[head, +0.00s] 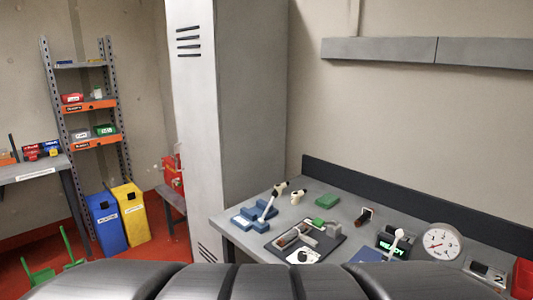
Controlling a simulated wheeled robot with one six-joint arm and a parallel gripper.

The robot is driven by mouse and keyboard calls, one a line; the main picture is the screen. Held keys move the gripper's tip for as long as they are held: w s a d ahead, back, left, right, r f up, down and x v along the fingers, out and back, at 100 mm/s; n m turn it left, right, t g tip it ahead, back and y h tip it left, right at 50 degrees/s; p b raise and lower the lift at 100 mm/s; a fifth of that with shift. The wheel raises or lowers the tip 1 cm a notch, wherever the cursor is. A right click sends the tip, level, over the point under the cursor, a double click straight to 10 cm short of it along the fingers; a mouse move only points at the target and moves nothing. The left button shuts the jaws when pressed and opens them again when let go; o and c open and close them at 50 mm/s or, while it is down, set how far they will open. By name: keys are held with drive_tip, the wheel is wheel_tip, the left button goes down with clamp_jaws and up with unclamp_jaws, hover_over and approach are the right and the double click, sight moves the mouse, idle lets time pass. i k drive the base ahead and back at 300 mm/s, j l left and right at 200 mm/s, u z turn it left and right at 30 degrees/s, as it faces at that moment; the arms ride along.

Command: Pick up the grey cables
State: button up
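I cannot make out any grey cables for certain. A dark tray (275,248) on the grey workbench (236,229) at the lower right holds small grey and brownish pieces and a green piece, too small to identify. My gripper is not in view. Large dark rounded parts, apparently of my own body, fill the bottom edge and hide the front of the bench.
The bench also holds a blue fixture (250,220), a green block (327,201), a round gauge (441,243) and a lit green display (391,247). A tall locker (250,100) stands left of it. Shelves (88,105), a blue bin (107,222) and a yellow bin (132,215) stand further left.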

sight(298, 231)
drive_tip(key=j, duration=0.1)
drive_tip(key=i+j+z, duration=0.25)
drive_tip(key=i+j, duration=0.4)
drive_tip(key=i+j+z, duration=0.2)
drive_tip(key=i+j, duration=0.35)
drive_tip(key=j, duration=0.15)
